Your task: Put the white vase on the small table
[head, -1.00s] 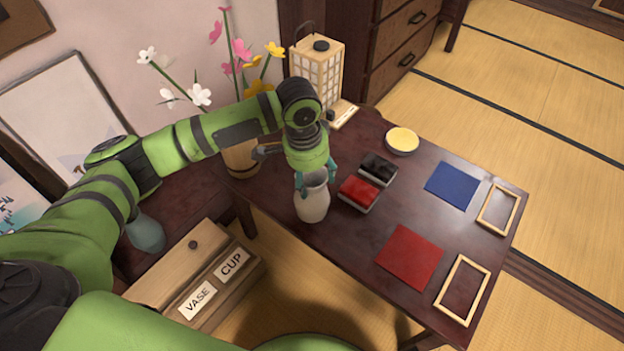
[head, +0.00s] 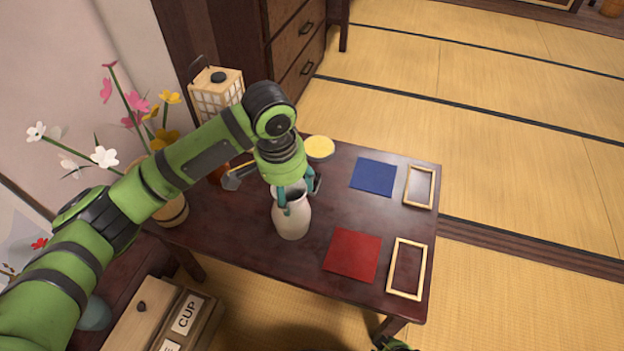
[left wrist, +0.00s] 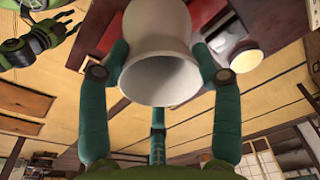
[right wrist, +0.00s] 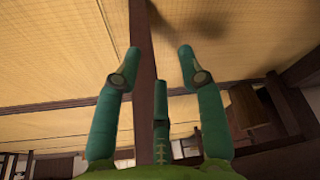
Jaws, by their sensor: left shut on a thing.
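My left gripper (head: 298,190) is shut on the neck of the white vase (head: 291,217), which is upright over the dark wooden table (head: 230,263). I cannot tell whether its base touches the tabletop. In the left wrist view the fingers are around the vase (left wrist: 160,38) near its open mouth. My right gripper (right wrist: 158,78) is open and empty over the tatami in the right wrist view.
A red square (head: 352,255), a blue square (head: 373,177), two wooden frames (head: 393,268) and a yellow-topped dish (head: 319,148) lie on the table. A lantern (head: 217,100) and flower pot (head: 172,210) stand at the left. A labelled wooden box (head: 130,325) is lower left.

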